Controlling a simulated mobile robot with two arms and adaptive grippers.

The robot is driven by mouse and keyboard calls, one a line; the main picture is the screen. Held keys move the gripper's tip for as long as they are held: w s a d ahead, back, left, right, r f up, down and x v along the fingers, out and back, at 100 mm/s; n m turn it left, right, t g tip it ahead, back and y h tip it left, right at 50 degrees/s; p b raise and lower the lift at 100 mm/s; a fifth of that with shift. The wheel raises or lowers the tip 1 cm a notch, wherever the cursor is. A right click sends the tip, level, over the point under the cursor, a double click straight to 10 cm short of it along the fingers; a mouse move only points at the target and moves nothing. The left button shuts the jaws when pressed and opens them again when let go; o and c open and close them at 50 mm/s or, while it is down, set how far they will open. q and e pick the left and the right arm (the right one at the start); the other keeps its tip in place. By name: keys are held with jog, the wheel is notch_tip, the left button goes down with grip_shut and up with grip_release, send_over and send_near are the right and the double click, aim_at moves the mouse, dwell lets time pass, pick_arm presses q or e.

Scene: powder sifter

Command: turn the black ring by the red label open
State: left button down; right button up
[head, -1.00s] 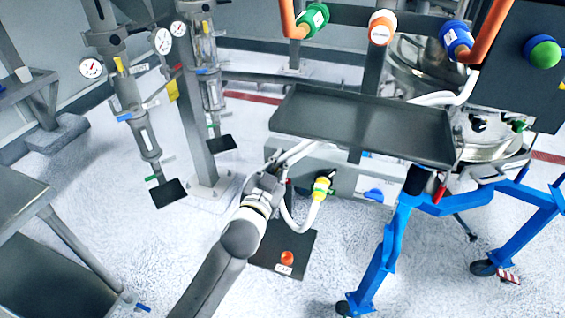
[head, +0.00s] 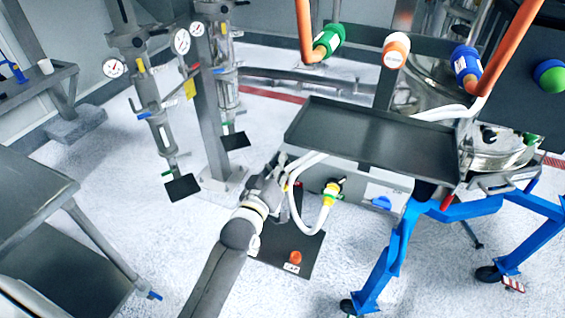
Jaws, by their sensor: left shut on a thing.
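My left gripper (head: 283,164) is at the left front of the grey box-shaped unit (head: 368,185) under the dark tray. It is shut, beside a small red patch (head: 298,184) that looks like the red label. The black ring is hidden behind the fingers, so its turn position cannot be told. The grip appears to be on that ring. My right gripper is not in view.
A white hose (head: 298,222) loops close beside my gripper to a yellow-green connector (head: 331,193). The dark tray (head: 375,140) hangs above. A black mat (head: 300,262) with an orange cap (head: 296,257) lies below. A blue frame (head: 390,260) stands to the right.

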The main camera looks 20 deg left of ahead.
pick_arm(q)
jog(key=shift+a+n, duration=0.1)
jog(key=shift+n, duration=0.2)
jog(key=c, duration=1.6)
grip_release()
jog(key=shift+o, duration=0.2)
jog(key=s, duration=1.2)
jog(key=shift+a, duration=0.25)
jog(key=shift+f, duration=0.1)
